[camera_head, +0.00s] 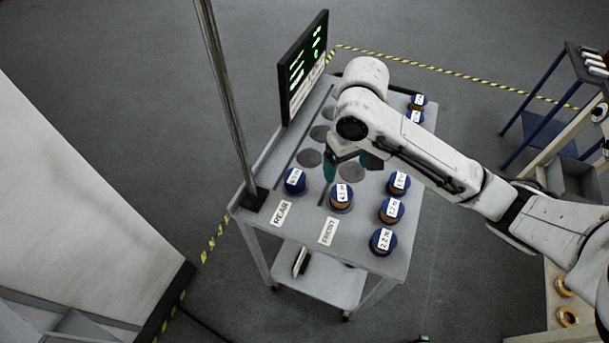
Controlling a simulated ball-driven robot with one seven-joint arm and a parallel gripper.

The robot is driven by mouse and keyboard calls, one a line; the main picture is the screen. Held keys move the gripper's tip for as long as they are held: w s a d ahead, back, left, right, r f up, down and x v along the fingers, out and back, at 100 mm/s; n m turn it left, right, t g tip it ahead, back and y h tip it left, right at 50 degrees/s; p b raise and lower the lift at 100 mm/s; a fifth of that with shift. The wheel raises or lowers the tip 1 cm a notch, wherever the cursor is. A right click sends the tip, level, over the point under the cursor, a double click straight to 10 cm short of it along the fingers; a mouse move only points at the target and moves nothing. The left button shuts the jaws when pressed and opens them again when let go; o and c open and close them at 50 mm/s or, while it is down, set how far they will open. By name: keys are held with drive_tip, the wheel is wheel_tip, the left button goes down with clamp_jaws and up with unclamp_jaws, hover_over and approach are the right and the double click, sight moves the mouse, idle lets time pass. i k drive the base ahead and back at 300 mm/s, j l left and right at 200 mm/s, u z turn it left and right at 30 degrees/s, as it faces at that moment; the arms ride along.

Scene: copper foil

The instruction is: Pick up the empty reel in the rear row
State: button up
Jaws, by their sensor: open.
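A blue reel (295,181) with a white tag sits at the near end of the row marked by the REAR label (281,212). I cannot tell for sure whether it is empty. Another blue reel (341,197), with copper colour at its side, sits in the row marked by the FRONT label (328,231). My gripper (350,171) is open over the cart top, up and right of the rear reel and just above the front-row reel in the picture. Its teal finger shows clearly; the other is partly hidden by the arm. I see nothing between the fingers.
Several tagged reels (382,242) line the right side of the cart (300,240). Grey round spots (309,158) in the rows are bare. A monitor (303,66) and a metal pole (228,95) stand along the left edge. A blue-legged rack (548,130) is far right.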

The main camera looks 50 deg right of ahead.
sight(294, 178)
drive_tip(key=i+j, duration=0.25)
drive_tip(key=j, duration=0.15)
drive_tip(key=i+j, duration=0.2)
drive_tip(key=j, duration=0.2)
drive_tip(key=i+j+z, duration=0.1)
drive_tip(key=i+j, duration=0.15)
drive_tip(key=j, duration=0.2)
